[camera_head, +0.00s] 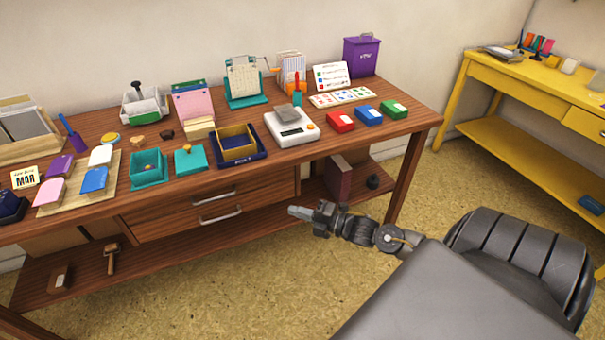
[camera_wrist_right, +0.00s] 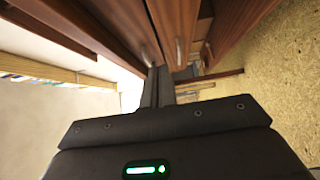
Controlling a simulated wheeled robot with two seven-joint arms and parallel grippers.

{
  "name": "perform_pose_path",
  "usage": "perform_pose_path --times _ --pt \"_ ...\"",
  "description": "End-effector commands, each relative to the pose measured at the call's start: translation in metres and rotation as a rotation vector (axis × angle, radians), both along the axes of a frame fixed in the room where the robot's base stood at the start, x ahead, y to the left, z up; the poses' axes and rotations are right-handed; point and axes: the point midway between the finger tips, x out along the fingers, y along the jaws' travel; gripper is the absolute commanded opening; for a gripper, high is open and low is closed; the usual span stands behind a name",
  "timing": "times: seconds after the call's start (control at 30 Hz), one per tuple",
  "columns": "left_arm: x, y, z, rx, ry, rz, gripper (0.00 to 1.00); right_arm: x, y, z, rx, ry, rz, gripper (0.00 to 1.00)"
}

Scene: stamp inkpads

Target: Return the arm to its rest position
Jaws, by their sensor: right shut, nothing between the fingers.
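My right gripper (camera_head: 300,212) is shut and empty in the head view. It hangs in the air in front of the wooden desk (camera_head: 290,168), to the right of the drawer handles and below the level of the desk top. In the right wrist view its fingers (camera_wrist_right: 157,88) are together with nothing between them, and the desk's drawers lie beyond them. My right arm (camera_head: 375,235) reaches in from the lower right. My left gripper is not in view.
The desk top holds red, blue and green inkpads (camera_head: 367,114), a scale (camera_head: 291,128), a navy tray (camera_head: 240,158) and teal boxes (camera_head: 150,168). A yellow side table (camera_head: 520,88) stands at the right. The floor (camera_head: 240,275) before the desk is clear.

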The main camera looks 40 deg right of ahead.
Motion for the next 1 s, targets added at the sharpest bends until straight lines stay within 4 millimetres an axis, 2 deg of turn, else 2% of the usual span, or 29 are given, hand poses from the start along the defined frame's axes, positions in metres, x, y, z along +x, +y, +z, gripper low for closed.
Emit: perform_pose_path --times 0.2,0.63,0.77,0.87,0.97,1.0 --pt "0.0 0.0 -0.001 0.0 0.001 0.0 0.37 -0.012 -0.005 0.0 0.001 0.0 0.002 0.0" --pt "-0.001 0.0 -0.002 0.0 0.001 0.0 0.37 -0.011 -0.006 -0.002 0.025 0.025 -0.005 0.0" --pt "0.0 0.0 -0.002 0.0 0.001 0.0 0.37 -0.005 -0.022 -0.024 0.082 0.187 -0.112 0.0" --pt "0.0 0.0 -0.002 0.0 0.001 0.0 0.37 -0.004 -0.034 -0.047 0.171 0.371 -0.27 0.0" --pt "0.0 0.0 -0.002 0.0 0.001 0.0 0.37 -0.02 -0.034 -0.08 0.313 0.578 -0.476 0.0" --pt "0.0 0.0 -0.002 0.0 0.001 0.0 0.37 -0.031 -0.031 -0.094 0.375 0.659 -0.563 0.0"
